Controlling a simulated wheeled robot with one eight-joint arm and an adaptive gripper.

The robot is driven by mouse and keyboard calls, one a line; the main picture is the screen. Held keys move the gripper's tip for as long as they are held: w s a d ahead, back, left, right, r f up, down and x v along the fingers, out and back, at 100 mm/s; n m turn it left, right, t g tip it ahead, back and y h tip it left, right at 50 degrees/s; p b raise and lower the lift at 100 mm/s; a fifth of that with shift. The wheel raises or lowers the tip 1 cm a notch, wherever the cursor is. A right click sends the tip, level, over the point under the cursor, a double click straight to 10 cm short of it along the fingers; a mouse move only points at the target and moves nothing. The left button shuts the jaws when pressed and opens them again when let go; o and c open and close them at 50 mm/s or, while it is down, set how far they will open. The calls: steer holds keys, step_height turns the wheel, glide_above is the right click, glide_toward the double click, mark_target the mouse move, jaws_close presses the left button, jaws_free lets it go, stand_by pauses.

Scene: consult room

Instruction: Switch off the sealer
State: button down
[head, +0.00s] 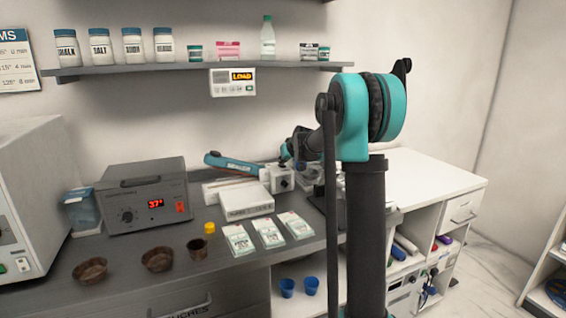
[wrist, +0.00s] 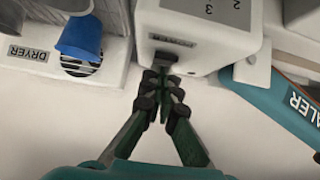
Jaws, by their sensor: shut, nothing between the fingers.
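The sealer shows in the wrist view as a white housing (wrist: 215,25) with dial numbers and a teal arm (wrist: 290,105) labelled "SEALER" in part. A dark switch or label marked "POWER" (wrist: 172,41) is on the housing's lower edge. My gripper (wrist: 163,68) is shut and empty, its fingertips just below that dark marking; I cannot tell whether they touch it. In the head view the sealer's teal arm (head: 233,163) and its white housing with a dial (head: 280,180) are at the back of the counter, with my gripper partly hidden beside it.
A white dryer (wrist: 100,78) with a blue cup (wrist: 80,38) is at the left in the wrist view. In the head view, a white box (head: 246,203), packets (head: 268,231) and a grey heater unit (head: 145,200) reading 37 stand near the sealer. A shelf (head: 180,68) runs above.

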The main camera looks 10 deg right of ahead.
steer(key=shift+w+a+r, duration=0.15)
steer(key=shift+w+r, duration=0.05)
steer(key=shift+w, duration=0.25)
steer(key=shift+r, duration=0.25)
step_height(320, 180, up, 4)
steer(key=shift+w, duration=0.15)
steer(key=w+r+v, duration=0.1)
steer(key=v, duration=0.8)
steer(key=shift+r, duration=0.4)
steer(key=shift+a, duration=0.15)
